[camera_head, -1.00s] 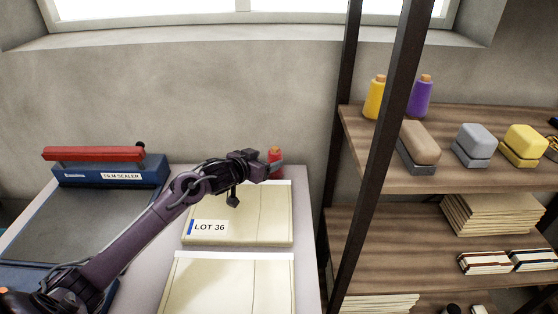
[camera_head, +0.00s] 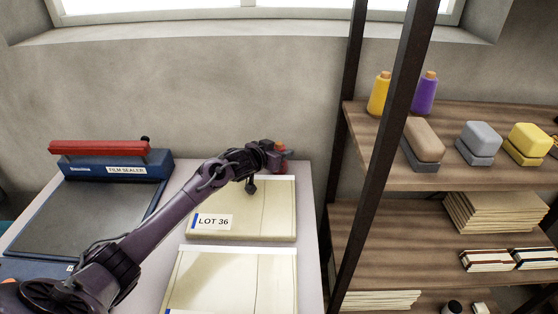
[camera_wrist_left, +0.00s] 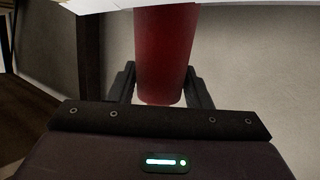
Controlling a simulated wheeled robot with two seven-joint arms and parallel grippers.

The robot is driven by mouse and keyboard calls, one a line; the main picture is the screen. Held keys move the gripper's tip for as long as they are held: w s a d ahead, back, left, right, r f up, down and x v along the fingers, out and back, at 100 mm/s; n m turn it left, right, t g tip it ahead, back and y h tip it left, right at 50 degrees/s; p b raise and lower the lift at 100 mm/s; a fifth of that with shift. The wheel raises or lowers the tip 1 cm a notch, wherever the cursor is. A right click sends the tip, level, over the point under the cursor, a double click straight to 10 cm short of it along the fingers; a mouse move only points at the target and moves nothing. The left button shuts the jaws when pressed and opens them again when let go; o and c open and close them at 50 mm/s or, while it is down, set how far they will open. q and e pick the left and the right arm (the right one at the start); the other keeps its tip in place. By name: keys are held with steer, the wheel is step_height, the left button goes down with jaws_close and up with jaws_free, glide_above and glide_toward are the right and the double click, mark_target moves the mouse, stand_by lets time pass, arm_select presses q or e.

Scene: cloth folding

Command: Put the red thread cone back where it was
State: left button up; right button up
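The red thread cone (camera_head: 284,161) stands at the back right corner of the white table, red with an orange top, partly covered by my left gripper (camera_head: 276,156). In the left wrist view the red cone (camera_wrist_left: 165,50) lies between the two dark fingers of my left gripper (camera_wrist_left: 162,82), one finger on each side and very close to its surface. I cannot tell whether the fingers press on it. My right gripper is not in view.
A bag labelled LOT 36 (camera_head: 255,222) lies just in front of the cone, with another bag (camera_head: 235,285) nearer. A blue film sealer (camera_head: 115,172) stands at left. A shelf rack post (camera_head: 378,170) rises to the right; yellow (camera_head: 378,95) and purple (camera_head: 425,95) cones stand on its upper shelf.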

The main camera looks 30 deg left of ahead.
arm_select(q)
steer(key=c, duration=0.5)
steer(key=shift+c, duration=0.4)
steer(key=shift+r, duration=0.15)
